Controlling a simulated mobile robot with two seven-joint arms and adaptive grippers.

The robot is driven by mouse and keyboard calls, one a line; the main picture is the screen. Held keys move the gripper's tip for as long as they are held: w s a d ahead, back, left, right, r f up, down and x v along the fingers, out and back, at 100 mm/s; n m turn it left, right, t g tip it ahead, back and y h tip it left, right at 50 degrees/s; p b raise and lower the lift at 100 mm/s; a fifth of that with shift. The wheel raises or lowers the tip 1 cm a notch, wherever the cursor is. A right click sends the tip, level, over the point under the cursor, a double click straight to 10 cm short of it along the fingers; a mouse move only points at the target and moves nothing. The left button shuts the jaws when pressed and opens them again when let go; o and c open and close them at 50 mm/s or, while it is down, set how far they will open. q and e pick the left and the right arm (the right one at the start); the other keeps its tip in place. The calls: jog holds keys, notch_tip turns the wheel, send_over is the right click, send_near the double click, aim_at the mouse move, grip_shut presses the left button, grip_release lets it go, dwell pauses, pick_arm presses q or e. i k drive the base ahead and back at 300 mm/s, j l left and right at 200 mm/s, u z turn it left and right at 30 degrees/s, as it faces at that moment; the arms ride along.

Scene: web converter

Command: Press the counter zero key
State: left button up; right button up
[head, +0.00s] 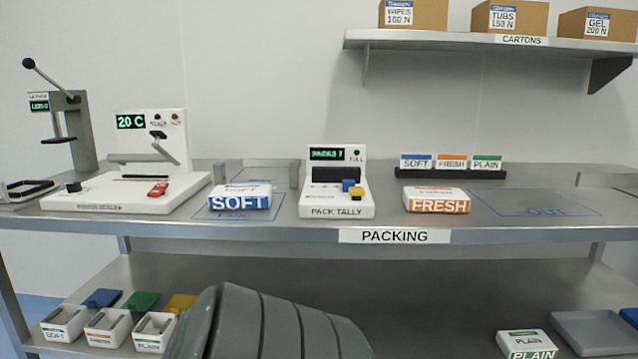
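The pack tally counter (337,196) is a white unit standing near the middle of the packing bench in the head view. Its green display (327,154) appears to read "PACKS 7". A blue key (348,185) and a yellow key (356,194) sit on the right of its sloped front. Their small markings are too blurred to read, so I cannot tell which is the zero key. A small lamp marked "FULL" is beside the display. Neither of my grippers shows in this view, and nothing touches the counter.
A blue SOFT pack (240,197) lies left of the counter, and an orange FRESH pack (436,200) lies right. A white heat sealer (140,180) and a lever press (68,130) stand at left. A label rack (450,173) is behind. The OUT area (530,204) is clear.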

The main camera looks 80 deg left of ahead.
aim_at(356, 193)
jog(key=u, duration=2.4)
